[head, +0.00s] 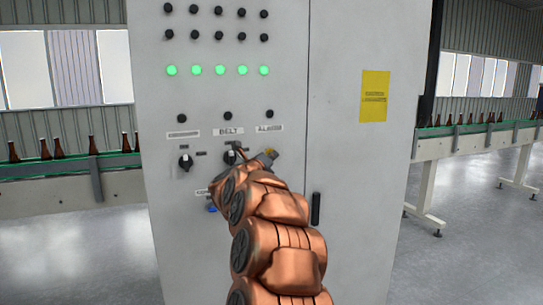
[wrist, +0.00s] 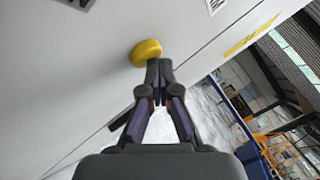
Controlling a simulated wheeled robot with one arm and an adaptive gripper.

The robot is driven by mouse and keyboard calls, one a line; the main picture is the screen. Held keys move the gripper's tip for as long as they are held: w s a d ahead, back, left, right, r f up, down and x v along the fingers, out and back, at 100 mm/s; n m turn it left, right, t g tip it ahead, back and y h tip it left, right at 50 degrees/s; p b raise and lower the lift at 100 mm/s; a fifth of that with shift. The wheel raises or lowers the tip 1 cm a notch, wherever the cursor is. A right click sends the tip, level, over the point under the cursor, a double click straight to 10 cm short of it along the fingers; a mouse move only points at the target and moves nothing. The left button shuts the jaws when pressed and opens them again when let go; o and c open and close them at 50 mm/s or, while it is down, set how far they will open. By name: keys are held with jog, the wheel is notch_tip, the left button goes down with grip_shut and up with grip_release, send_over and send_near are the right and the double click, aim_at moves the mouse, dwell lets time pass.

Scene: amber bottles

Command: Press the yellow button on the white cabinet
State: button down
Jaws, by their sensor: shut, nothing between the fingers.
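The white cabinet (head: 345,150) stands upright in front of me in the head view. In the wrist view the yellow button (wrist: 146,52) sticks out from the cabinet face (wrist: 60,100). My gripper (wrist: 158,66) is shut and empty. Its fingertips are right at the button's lower right edge in the picture; I cannot tell whether they touch it. In the head view my copper arm reaches up to the cabinet's control panel, and a bit of yellow shows by my gripper (head: 265,157). My arm hides part of the panel below the BELT label.
Green lights (head: 218,70) and dark knobs line the panel. A black rotary switch (head: 184,162) sits left of my gripper. A black door handle (head: 316,209) and a yellow notice (head: 375,97) are on the right. Conveyors with amber bottles (head: 58,148) stand on both sides.

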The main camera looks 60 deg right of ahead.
jog(key=shift+s+f, duration=0.1)
jog(key=shift+s+a+b, duration=0.45)
jog(key=shift+s+b, duration=0.15)
jog(key=shift+b, duration=0.1)
jog(key=shift+s, duration=0.1)
jog(key=s+a+b, duration=0.1)
jog(key=s, duration=0.1)
jog(key=s+a+b, duration=0.1)
jog(key=s, duration=0.1)
jog(key=shift+a+b, duration=0.4)
dwell(1.0)
